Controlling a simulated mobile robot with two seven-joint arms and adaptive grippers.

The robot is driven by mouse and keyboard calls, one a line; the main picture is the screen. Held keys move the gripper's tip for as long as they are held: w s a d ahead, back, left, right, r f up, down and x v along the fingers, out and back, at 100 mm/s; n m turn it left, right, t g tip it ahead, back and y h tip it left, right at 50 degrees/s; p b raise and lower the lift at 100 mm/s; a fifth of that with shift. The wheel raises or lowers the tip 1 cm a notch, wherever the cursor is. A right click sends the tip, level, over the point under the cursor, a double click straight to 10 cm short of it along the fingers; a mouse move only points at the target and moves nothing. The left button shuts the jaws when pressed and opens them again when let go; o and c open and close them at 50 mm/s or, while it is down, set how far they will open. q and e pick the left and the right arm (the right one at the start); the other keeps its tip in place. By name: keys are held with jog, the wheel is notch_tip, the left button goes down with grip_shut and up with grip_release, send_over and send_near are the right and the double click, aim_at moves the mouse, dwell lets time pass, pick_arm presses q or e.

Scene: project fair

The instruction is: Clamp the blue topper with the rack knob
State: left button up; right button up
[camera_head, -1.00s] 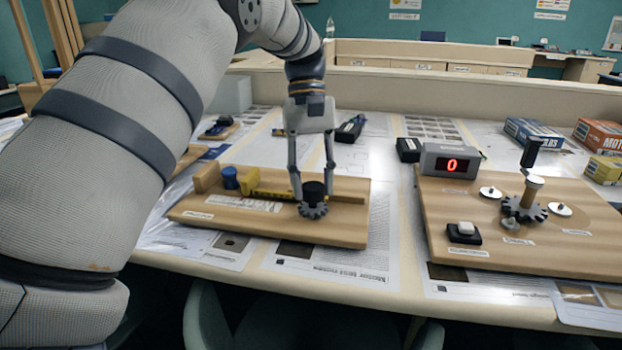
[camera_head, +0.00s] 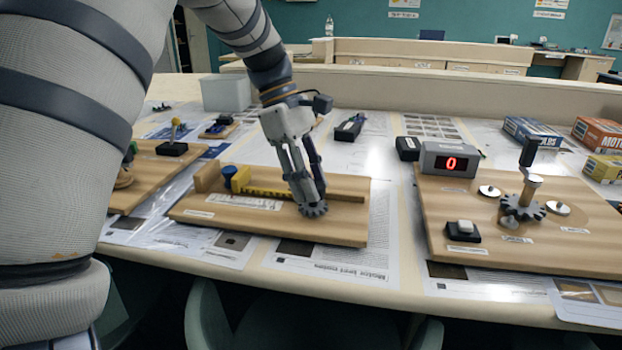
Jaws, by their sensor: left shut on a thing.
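The wooden rack board (camera_head: 340,232) lies on the table left of centre. A dark toothed gear (camera_head: 314,210) sits at the right part of its rack. My left gripper (camera_head: 311,196) is shut on the rack knob just above the gear; its fingers hide the knob and the wrist is tilted. The yellow slider (camera_head: 241,180) stands at the left end of the yellow rack strip (camera_head: 268,192). The blue topper (camera_head: 229,171) is up against the slider, between it and the wooden end block (camera_head: 206,177). Whether it is gripped tight I cannot tell. My right gripper is out of view.
A second board (camera_head: 455,205) at the right carries a red "0" display (camera_head: 450,163), a gear and a button. Small boxes (camera_head: 532,133) stand at the back right. Another wooden board (camera_head: 145,180) lies at the left, beside my arm.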

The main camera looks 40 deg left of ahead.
pick_arm(q)
jog(key=shift+n+t, duration=0.3)
jog(key=shift+n, duration=0.4)
jog(key=o, duration=1.2)
jog(key=shift+c, duration=0.2)
jog(key=v, duration=1.2)
jog(key=shift+d, duration=0.2)
jog(key=shift+s, duration=0.15)
